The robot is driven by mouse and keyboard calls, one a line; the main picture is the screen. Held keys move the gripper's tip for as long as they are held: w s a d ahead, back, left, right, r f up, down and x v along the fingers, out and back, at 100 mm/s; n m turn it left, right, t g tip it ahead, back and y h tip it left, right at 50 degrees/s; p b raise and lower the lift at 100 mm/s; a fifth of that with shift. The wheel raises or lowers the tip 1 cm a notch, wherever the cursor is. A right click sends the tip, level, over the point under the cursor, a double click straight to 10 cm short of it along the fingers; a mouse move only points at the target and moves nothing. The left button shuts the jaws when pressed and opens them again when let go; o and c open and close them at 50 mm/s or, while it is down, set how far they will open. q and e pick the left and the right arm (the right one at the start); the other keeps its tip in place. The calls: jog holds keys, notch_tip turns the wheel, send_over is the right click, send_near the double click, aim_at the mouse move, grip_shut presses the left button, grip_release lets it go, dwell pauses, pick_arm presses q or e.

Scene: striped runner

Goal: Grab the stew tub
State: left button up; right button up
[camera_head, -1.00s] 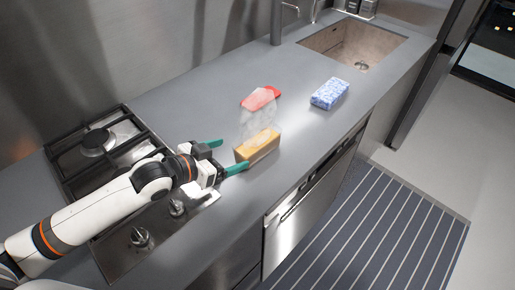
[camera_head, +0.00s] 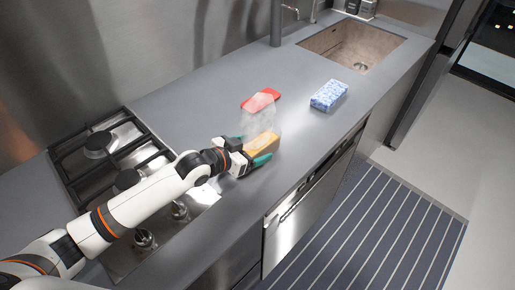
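The stew tub appears to be the clear container with a red lid (camera_head: 261,99) and orange-yellow contents low in it (camera_head: 263,144). It stands on the grey counter, right of the stove. My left gripper (camera_head: 250,149) is at the low part of the tub. Its teal fingers are spread, one on the far left side and one on the near side of the tub. I see no clear sign of them pressing on it, and the far finger is partly hidden behind the clear wall. My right gripper is not in view.
A blue and white patterned block (camera_head: 329,95) lies to the right of the tub on the counter (camera_head: 205,95). A gas stove (camera_head: 105,150) is on the left under my arm. A sink (camera_head: 350,45) and tap are at the back right. The counter's front edge is close to the tub.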

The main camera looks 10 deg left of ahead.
pick_arm(q)
jog(key=c, duration=1.2)
jog(key=shift+r, duration=0.1)
jog(key=shift+c, duration=0.5)
